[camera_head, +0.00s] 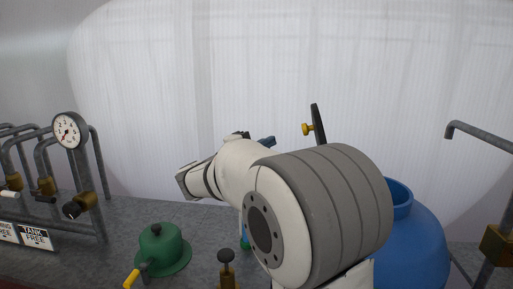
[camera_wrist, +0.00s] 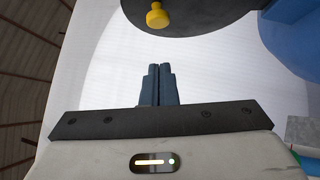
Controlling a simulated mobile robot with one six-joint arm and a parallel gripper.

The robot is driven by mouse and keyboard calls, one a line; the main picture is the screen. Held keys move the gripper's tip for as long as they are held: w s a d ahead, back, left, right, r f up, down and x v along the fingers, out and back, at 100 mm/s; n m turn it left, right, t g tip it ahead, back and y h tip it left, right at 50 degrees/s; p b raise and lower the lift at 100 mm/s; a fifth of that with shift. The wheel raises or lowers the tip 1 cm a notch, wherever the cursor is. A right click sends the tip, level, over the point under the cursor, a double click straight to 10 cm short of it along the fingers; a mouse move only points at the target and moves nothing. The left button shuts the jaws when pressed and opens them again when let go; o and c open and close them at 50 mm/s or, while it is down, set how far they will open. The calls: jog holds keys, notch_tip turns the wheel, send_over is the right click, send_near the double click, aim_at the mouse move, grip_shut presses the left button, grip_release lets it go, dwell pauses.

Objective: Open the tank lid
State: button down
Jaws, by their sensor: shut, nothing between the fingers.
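The blue tank (camera_head: 425,240) stands at the right, partly hidden behind my arm, with its raised neck showing. Its dark lid (camera_head: 318,125) stands nearly upright, seen edge-on above my arm, with a yellow knob (camera_head: 307,129) facing left. In the wrist view the lid (camera_wrist: 205,18) is a dark disc at the top, with the yellow knob (camera_wrist: 157,17) above my fingertips, and the blue tank (camera_wrist: 298,45) is at the right. My gripper (camera_wrist: 158,72) is shut and empty, apart from the knob. The lid's hinge is hidden.
A green domed valve body (camera_head: 163,248) with a yellow handle sits on the grey bench. A pressure gauge (camera_head: 70,130) and grey pipes stand at the left. Another pipe (camera_head: 480,135) with a brass fitting rises at the right. A brass valve (camera_head: 227,268) is in front.

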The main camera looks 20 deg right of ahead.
jog(key=d+r+p, duration=0.1)
jog(key=d, duration=0.6)
jog(key=shift+s+r, duration=0.15)
jog(key=shift+r, duration=0.2)
jog(key=d, duration=0.1)
jog(key=s+d+r+m+y, duration=0.1)
jog(key=s+d+r+m+b, duration=0.1)
jog(key=shift+d+r+g+y, duration=0.25)
jog(key=shift+d+g+y, duration=0.05)
jog(key=shift+g, duration=0.1)
jog(key=shift+a, duration=0.1)
jog(key=b, duration=0.3)
send_near(314, 124)
jog(key=a, duration=0.3)
jog(key=w+a, duration=0.1)
jog(key=a, duration=0.1)
jog(key=shift+a+f, duration=0.25)
jog(key=shift+a, duration=0.15)
